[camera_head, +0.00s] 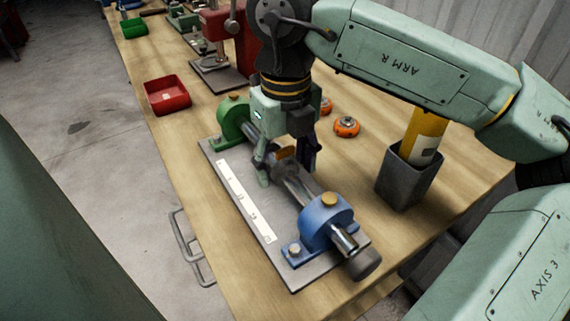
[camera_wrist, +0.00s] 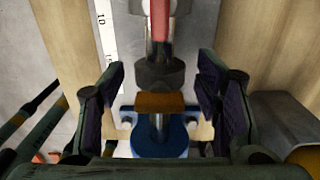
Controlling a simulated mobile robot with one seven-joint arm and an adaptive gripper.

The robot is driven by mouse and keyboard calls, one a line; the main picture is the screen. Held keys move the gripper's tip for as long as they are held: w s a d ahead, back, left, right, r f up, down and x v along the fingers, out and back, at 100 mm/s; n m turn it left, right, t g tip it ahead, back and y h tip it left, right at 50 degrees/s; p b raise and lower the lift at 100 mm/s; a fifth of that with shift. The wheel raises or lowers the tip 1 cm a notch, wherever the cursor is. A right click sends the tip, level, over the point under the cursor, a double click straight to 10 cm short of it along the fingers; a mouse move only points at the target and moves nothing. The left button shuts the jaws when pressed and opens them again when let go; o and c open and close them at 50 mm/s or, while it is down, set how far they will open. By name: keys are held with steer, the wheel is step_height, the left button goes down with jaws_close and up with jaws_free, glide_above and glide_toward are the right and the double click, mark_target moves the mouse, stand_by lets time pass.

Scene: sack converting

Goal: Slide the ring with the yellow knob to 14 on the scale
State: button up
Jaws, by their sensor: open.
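A metal shaft (camera_head: 297,190) runs between a green support (camera_head: 234,118) and a blue support (camera_head: 326,219) on a grey plate (camera_head: 297,279). The ring with the yellow knob is on the shaft; its orange-yellow knob (camera_head: 284,152) shows between my fingers. In the wrist view the dark ring (camera_wrist: 160,74) and its knob (camera_wrist: 160,103) lie between the fingers. My gripper (camera_head: 285,172) is open around it, with gaps on both sides in the wrist view (camera_wrist: 162,76). The white scale (camera_head: 246,203) lies beside the shaft; "10" is readable, but the ring's exact reading is not.
Brass-coloured knobs top both supports. A red bin (camera_head: 167,95) stands at left, orange round parts (camera_head: 346,126) behind, and a dark container (camera_head: 408,176) holding a yellow item at right. A red press (camera_head: 222,42) stands further back.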

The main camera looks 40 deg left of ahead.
step_height(320, 180, up, 11)
steer(key=shift+r, duration=0.1)
stand_by(0.7)
